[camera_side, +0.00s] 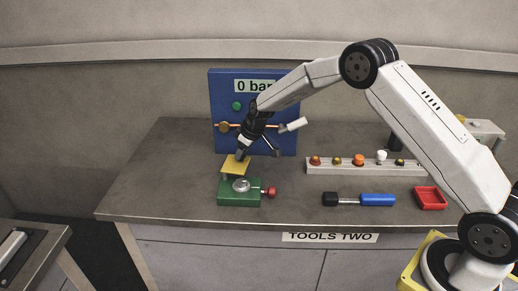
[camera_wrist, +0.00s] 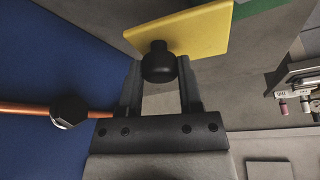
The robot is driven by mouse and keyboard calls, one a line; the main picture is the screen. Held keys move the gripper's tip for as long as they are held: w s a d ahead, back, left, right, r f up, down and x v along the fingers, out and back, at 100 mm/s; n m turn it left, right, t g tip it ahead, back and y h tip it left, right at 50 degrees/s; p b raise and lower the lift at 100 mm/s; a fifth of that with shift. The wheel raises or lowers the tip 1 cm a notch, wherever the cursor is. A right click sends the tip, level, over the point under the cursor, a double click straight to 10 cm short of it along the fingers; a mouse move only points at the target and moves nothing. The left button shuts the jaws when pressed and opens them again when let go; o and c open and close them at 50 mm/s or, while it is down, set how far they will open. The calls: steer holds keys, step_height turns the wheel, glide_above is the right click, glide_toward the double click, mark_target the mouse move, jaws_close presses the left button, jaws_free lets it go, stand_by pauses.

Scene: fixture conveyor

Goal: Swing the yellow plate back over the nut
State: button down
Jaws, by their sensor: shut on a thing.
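The yellow plate (camera_side: 236,166) sits above the back left part of a green block (camera_side: 239,199) in the side view. The plate also shows large in the wrist view (camera_wrist: 205,30), with a black knob (camera_wrist: 158,62) on it. My gripper (camera_side: 243,154) is at the plate, its fingers shut on the black knob. A round silver part (camera_side: 241,185), perhaps the nut, shows uncovered on top of the green block, in front of the plate. In the wrist view the plate hides most of the green block.
A blue panel (camera_side: 223,97) marked "0 bar" stands close behind my gripper, with a copper pipe and a white handle (camera_side: 293,125). A red knob (camera_side: 269,192) sticks out of the green block. A blue-handled tool (camera_side: 376,200), a red tray (camera_side: 430,198) and a grey rack (camera_side: 350,169) lie right. The bench's left is clear.

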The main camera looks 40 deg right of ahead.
mark_target(244, 172)
steer(key=shift+s+a+r+m+h, duration=0.2)
steer(key=shift+s+m, duration=0.25)
steer(key=shift+m, duration=0.3)
steer(key=shift+s+a+f+m+h, duration=0.15)
steer(key=shift+s+m+h, duration=0.25)
steer(key=shift+m, duration=0.3)
steer(key=shift+s+a+r+m+h, duration=0.1)
steer(key=shift+s+m+h, duration=0.1)
steer(key=shift+s+m, duration=0.4)
steer(key=shift+s+a+m+h, duration=0.35)
steer(key=shift+s+m+h, duration=0.05)
steer(key=shift+m, duration=0.65)
steer(key=shift+s+a+m+h, duration=0.3)
steer(key=shift+s+m+h, duration=0.1)
steer(key=shift+m, duration=0.6)
steer(key=shift+s+a+m+g+h, duration=0.15)
steer(key=shift+s+a+m+h, duration=0.15)
steer(key=shift+m, duration=0.45)
steer(key=shift+s+a+m+g+h, duration=0.15)
steer(key=shift+a+m, duration=0.3)
steer(key=shift+m, duration=0.25)
steer(key=shift+s+a+m+g+h, duration=0.1)
steer(key=shift+s+a+m+h, duration=0.2)
steer(key=shift+m, duration=0.45)
steer(key=shift+s+a+m+g+h, duration=0.1)
steer(key=shift+a+m+g+h, duration=0.15)
steer(key=shift+a+m, duration=0.5)
steer(key=shift+s+a+m+g+h, duration=0.1)
steer(key=shift+a+m+g+h, duration=0.2)
steer(key=shift+m, duration=0.85)
